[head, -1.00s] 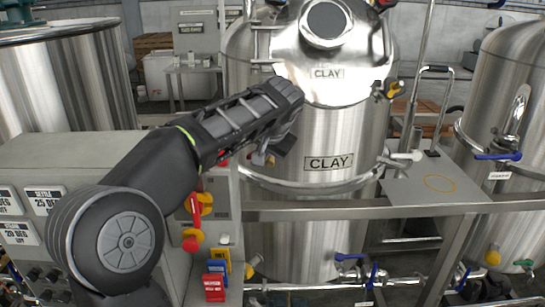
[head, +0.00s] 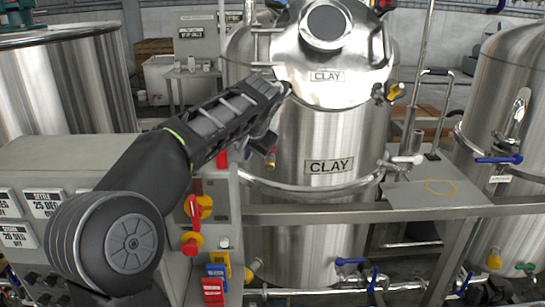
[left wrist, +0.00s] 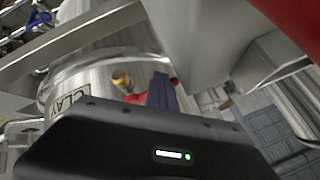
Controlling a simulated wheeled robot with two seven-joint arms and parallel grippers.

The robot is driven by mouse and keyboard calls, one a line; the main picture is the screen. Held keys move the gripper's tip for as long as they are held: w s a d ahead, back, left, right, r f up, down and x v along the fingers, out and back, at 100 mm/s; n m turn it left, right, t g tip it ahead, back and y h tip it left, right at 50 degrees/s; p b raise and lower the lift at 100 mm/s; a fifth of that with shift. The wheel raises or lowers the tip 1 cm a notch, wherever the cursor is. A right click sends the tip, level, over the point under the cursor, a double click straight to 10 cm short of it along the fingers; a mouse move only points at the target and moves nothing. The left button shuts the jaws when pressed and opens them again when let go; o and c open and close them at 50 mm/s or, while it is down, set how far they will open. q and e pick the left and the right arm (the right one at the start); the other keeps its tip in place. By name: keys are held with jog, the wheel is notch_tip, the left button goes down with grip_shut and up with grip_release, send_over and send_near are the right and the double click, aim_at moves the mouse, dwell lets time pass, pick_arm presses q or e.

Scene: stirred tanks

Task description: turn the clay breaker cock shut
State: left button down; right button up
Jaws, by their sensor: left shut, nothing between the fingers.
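The steel clay tank (head: 318,215) stands mid-picture in the head view with two CLAY labels. A small cock with a brass end and red handle (head: 271,160) sits on its left side, above the ring rail. In the left wrist view its brass end (left wrist: 121,79) shows, with red on both sides of my fingers. My left gripper (head: 268,144) is shut and empty, close to this cock; its fingers (left wrist: 162,92) partly cover the red handle in the wrist view. I cannot tell whether they touch. My right gripper is not in view.
A grey panel with red and yellow handles (head: 196,208) stands left of the tank. A steel rail (head: 350,212) crosses in front. A yellow cock (head: 395,92) sits at the lid's right. A large red surface (left wrist: 292,25) is close in the wrist view.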

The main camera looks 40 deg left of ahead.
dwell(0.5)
pick_arm(q)
jog(key=shift+w+d, duration=0.55)
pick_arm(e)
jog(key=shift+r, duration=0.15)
pick_arm(q)
jog(key=shift+f, duration=0.1)
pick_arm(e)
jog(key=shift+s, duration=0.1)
